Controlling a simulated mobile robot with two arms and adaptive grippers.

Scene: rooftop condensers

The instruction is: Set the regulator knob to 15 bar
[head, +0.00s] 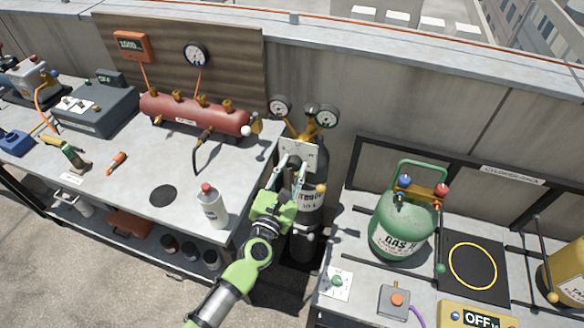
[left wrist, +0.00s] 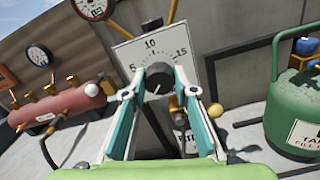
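The regulator knob (left wrist: 157,79) is dark and round, in front of a white dial plate marked 5, 10 and 15 (left wrist: 150,50) in the left wrist view. A small pale mark shows near its lower part, but I cannot read the setting. The plate also shows in the head view (head: 298,152), on the regulator above the dark nitrogen cylinder (head: 306,215). My left gripper (left wrist: 160,76) has its fingers apart, one on each side of the knob; contact is not clear. In the head view the left gripper (head: 292,172) hides the knob. My right gripper is not in view.
Two gauges (head: 281,106) (head: 323,116) top the regulator. A workbench (head: 130,185) with a red manifold (head: 195,113) and a white bottle (head: 212,207) stands left. A green gas tank (head: 403,228) stands on the right bench, close to the cylinder.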

